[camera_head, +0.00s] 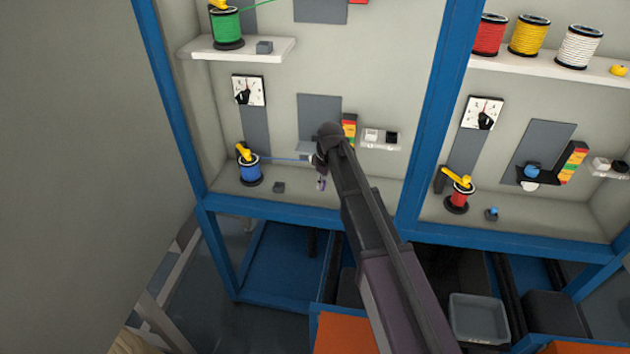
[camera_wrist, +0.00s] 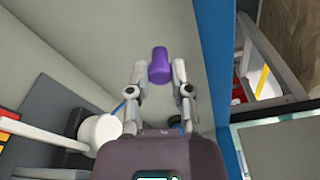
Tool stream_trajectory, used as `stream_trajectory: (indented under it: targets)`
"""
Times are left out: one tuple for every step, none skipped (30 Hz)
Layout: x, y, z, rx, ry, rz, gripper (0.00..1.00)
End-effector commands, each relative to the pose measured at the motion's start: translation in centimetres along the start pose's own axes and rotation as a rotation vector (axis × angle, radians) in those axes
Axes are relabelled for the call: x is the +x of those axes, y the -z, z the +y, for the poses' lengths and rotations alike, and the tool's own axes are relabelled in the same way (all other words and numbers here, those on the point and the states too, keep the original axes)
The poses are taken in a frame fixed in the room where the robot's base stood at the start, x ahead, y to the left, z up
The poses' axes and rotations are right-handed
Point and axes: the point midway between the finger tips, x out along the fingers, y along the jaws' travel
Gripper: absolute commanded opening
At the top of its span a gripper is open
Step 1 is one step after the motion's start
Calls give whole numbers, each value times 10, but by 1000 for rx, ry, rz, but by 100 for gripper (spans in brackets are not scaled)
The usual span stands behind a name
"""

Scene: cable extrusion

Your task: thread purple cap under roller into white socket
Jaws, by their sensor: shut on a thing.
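My gripper (camera_wrist: 159,72) is shut on the purple cap (camera_wrist: 158,65), which stands out between the fingertips. In the head view the purple cap (camera_head: 321,184) hangs just below the gripper, in the left bay. A blue cable (camera_head: 285,159) runs from the blue spool (camera_head: 250,168) to the gripper. A white round part (camera_wrist: 98,131), which looks like the roller, is at lower left of the wrist view, beside the left finger and apart from the cap. My arm hides this area in the head view. I cannot pick out the white socket for certain.
A grey block (camera_head: 279,187) lies on the bay floor. A blue frame post (camera_head: 430,120) bounds the bay on the right. The bay floor right of the block looks clear.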

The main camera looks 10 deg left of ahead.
Motion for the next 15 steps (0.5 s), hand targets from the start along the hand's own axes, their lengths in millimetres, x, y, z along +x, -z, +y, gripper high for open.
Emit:
stream_trajectory:
  targets:
    - [-1,-5,1,2,0,0,3]
    - [-1,-8,2,2,0,0,3]
    - [-1,-11,3,1,0,0,3]
    - [-2,-13,4,1,0,0,3]
    - [-2,-15,5,0,0,0,3]
    - [-2,-18,6,0,0,0,3]
    - [-2,-21,6,1,0,0,3]
    - [-3,-23,7,1,0,0,3]
    - [-3,-26,8,1,0,0,3]
    - [-3,-28,9,2,0,0,3]
    - [-4,-30,10,2,0,0,3]
    - [-4,-32,11,1,0,0,3]
    - [-4,-34,11,1,0,0,3]
    - [-4,-35,12,0,0,0,3]
    - [-4,-37,12,0,0,0,3]
